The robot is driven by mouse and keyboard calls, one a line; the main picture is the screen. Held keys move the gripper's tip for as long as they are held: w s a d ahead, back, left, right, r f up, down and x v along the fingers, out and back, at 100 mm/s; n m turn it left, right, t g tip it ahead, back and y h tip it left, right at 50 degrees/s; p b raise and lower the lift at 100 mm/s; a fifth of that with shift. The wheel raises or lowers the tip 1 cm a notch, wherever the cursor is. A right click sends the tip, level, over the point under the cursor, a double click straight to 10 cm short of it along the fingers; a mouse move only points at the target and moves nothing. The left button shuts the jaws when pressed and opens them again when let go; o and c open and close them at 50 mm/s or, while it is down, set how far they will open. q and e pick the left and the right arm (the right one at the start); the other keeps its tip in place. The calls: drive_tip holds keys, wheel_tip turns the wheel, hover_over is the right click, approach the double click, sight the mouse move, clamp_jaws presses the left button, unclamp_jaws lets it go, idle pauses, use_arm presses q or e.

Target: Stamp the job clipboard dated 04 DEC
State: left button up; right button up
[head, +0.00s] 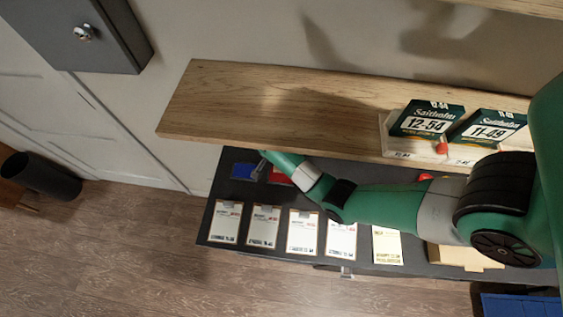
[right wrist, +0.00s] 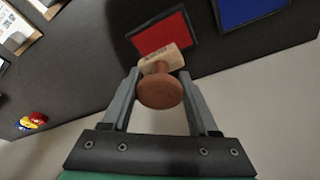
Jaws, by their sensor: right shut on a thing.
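Several clipboards with white sheets lie in a row along the front of the dark bench, among them the leftmost clipboard (head: 225,222) and one with a yellowish sheet (head: 386,246). Their dates are too small to read. My right gripper (right wrist: 162,88) is shut on a wooden stamp (right wrist: 160,91) with a round brown handle and a pale lettered block. The stamp is beside or over the near edge of a red ink pad (right wrist: 160,34); I cannot tell whether they touch. A blue ink pad (head: 246,171) lies next to the red one (head: 279,176). My left gripper is out of view.
A wooden shelf (head: 270,105) overhangs the back of the bench and bears boxes marked 12-54 (head: 428,121) and 11-49 (head: 487,128). Small red, yellow and blue items (right wrist: 33,121) lie on the bench. My right arm covers the bench's middle and right.

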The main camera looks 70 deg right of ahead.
wheel_tip(320, 180, up, 2)
drive_tip(key=shift+r+p, duration=0.15)
drive_tip(key=shift+p, duration=0.6)
drive_tip(key=shift+w, duration=0.15)
